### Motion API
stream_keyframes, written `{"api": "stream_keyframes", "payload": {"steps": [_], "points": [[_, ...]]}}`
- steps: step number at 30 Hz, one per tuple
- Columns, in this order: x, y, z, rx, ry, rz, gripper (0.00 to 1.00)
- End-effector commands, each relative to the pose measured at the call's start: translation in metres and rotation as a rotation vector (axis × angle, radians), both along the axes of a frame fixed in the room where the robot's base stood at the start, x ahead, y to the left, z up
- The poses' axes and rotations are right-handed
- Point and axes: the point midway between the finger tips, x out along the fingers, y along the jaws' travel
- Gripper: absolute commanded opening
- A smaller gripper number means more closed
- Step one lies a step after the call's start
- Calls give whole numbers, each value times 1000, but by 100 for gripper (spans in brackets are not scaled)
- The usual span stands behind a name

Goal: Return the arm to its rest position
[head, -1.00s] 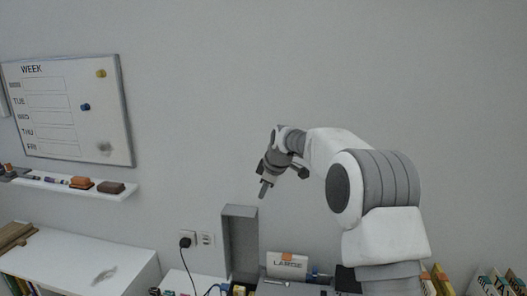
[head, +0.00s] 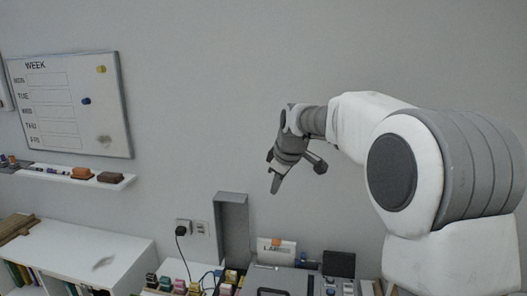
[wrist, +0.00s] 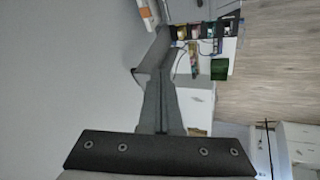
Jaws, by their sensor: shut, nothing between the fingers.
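My gripper (head: 274,190) is raised in front of the bare grey wall, above the desk, with its fingers pointing down and a little left. Its fingers are shut together with nothing between them. In the wrist view the two grey fingers (wrist: 167,85) lie side by side. My white and grey arm fills the right side of the head view and hides part of the desk there.
A tall grey box (head: 232,240) stands below and left of my gripper. Small boxes (head: 180,285) and a box marked LARGE (head: 277,252) are on the desk. A white shelf unit (head: 80,255), wall ledge (head: 70,178) and whiteboard (head: 70,105) are at left. A green bin (wrist: 219,69) shows below.

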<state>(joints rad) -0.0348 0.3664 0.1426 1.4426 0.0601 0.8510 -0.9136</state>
Motion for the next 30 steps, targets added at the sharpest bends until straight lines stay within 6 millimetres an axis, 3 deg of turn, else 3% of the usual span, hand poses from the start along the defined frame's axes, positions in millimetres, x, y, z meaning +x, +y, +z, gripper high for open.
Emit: {"api": "stream_keyframes", "payload": {"steps": [6,14,24,30], "points": [[-79,-29,21,38,16,-196,0],[-176,-61,21,106,29,-442,0],[-300,-94,-21,230,46,-762,0],[-350,-104,-53,297,55,-902,0]]}}
